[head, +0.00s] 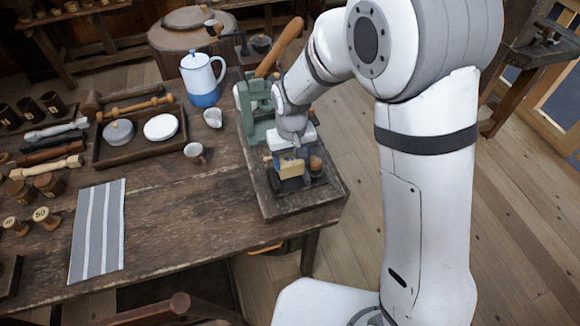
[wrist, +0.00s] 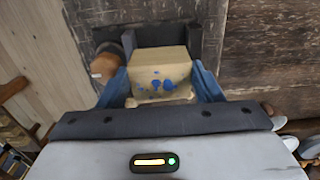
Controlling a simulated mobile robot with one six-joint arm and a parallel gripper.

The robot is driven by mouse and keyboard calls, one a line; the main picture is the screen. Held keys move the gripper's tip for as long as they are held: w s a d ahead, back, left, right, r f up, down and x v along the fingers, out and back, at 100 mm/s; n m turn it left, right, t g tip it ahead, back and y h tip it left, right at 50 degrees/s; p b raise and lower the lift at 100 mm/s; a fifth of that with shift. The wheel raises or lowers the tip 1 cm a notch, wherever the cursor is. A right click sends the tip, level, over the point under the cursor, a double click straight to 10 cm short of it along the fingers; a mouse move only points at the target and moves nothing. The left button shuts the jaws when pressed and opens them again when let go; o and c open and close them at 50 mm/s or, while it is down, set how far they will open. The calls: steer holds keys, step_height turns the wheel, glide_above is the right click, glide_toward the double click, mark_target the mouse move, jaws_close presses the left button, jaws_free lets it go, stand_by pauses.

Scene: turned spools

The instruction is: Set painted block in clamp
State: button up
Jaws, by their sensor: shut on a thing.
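The painted block (wrist: 158,62) is pale wood with blue spots on the face towards the wrist camera. My gripper (wrist: 160,88) is shut on it, with one blue finger at each side. In the head view my gripper (head: 289,154) points down over the clamp, with the block (head: 291,169) below it. The dark clamp (wrist: 194,42) has upright parts close to the block's far end in the wrist view. The clamp (head: 292,186) is partly hidden by block and gripper in the head view. I cannot tell whether the block rests on the clamp's bed.
A round wooden knob (wrist: 104,66) sits beside the clamp. A green machine (head: 259,118) with a wooden handle stands just behind. A tray (head: 100,150) with dishes, cups, a blue-white pot (head: 203,80) and a striped cloth (head: 97,232) lie leftward. The table's front middle is bare.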

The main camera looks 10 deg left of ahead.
mark_target(291, 163)
steer(key=shift+s+f, duration=0.15)
steer(key=shift+f, duration=1.65)
steer(key=shift+f, duration=0.1)
steer(key=o, duration=0.8)
